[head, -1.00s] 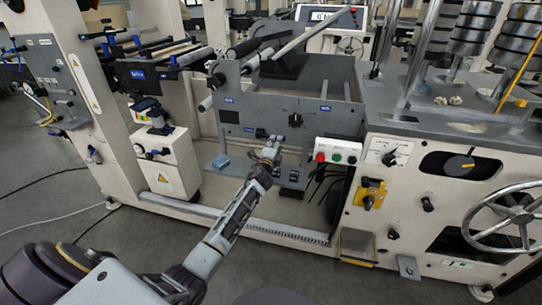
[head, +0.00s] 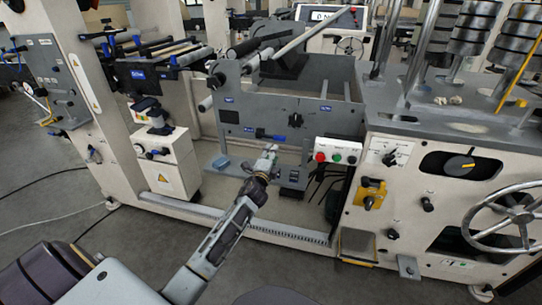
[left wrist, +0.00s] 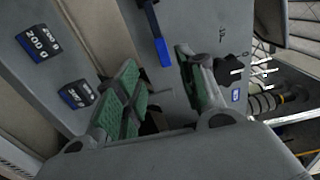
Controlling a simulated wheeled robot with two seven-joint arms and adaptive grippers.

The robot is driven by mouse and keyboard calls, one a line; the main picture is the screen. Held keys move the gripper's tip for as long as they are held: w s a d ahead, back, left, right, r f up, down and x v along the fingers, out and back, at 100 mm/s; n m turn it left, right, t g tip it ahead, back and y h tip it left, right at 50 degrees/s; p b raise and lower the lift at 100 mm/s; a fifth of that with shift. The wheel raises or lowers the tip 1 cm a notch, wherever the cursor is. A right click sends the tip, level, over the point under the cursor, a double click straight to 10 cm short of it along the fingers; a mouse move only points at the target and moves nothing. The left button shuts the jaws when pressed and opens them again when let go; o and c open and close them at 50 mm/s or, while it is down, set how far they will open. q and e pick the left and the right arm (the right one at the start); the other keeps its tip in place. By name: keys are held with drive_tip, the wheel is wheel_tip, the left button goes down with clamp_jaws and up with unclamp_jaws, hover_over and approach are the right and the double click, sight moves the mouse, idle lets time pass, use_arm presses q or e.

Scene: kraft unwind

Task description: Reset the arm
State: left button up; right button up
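My left gripper (head: 269,151) is in front of the grey machine panel (head: 243,112), just below a short blue-ended lever (head: 262,134). In the left wrist view the gripper's two green-padded fingers (left wrist: 158,66) stand apart with nothing between the pads. The blue-ended lever (left wrist: 164,50) shows beyond the gap, apart from the fingers as far as I can tell. A black knob (head: 295,120) sits on the panel to the right of the lever; it also shows in the left wrist view (left wrist: 229,68). My right gripper is not in view.
A button box (head: 338,151) with red and green buttons is right of the gripper. A cabinet (head: 430,180) with a handwheel (head: 510,218) stands farther right. A white block cabinet (head: 167,163) is at left. The floor (head: 60,200) at front left is open apart from cables.

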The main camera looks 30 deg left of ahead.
use_arm(q)
drive_tip(key=shift+s+f, duration=0.1)
drive_tip(key=shift+s, duration=0.05)
idle(0.5)
